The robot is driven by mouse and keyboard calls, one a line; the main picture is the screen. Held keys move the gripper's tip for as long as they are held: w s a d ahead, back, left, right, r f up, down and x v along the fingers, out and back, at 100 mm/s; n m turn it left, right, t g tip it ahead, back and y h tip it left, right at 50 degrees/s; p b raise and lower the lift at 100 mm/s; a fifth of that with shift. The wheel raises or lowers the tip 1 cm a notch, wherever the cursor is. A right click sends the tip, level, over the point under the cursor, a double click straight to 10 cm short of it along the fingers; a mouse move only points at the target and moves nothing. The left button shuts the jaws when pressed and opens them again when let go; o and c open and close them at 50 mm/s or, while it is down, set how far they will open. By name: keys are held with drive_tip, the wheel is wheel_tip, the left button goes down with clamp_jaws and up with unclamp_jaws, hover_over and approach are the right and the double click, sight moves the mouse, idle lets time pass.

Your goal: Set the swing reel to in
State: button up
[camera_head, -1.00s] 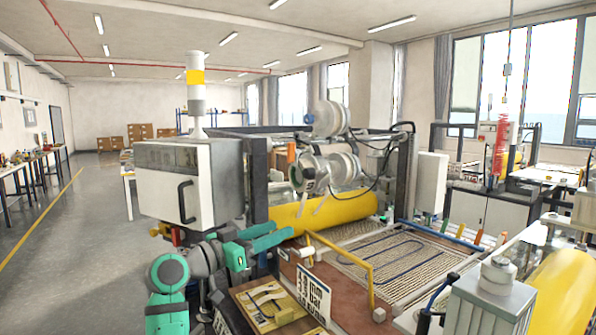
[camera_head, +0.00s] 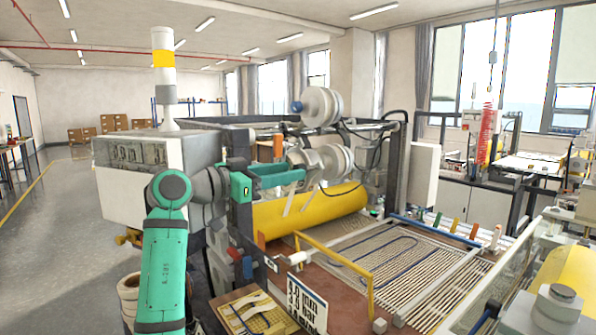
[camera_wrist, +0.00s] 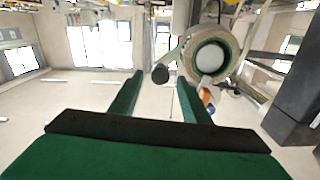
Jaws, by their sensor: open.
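Two pale reels sit on the machine's back frame, an upper reel (camera_head: 322,106) and a lower reel (camera_head: 335,160) on an arm-like mount. I cannot tell from the pictures which is named the swing reel. My gripper (camera_head: 300,175) has green fingers raised just left of the lower reel, overlapping its left side in the head view. In the wrist view my gripper (camera_wrist: 162,92) is open and empty, its fingers spread. A reel with a green inner ring (camera_wrist: 210,58) and a dark round knob (camera_wrist: 160,74) show beyond the fingertips, with no clear contact.
A yellow roller (camera_head: 320,208) lies below the reels. A yellow bar frame (camera_head: 340,258) and a mesh bed (camera_head: 420,275) stand in front. A white cabinet with a signal lamp (camera_head: 164,70) is behind my arm at left.

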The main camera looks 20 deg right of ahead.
sight(297, 167)
drive_tip(key=shift+x, duration=1.85)
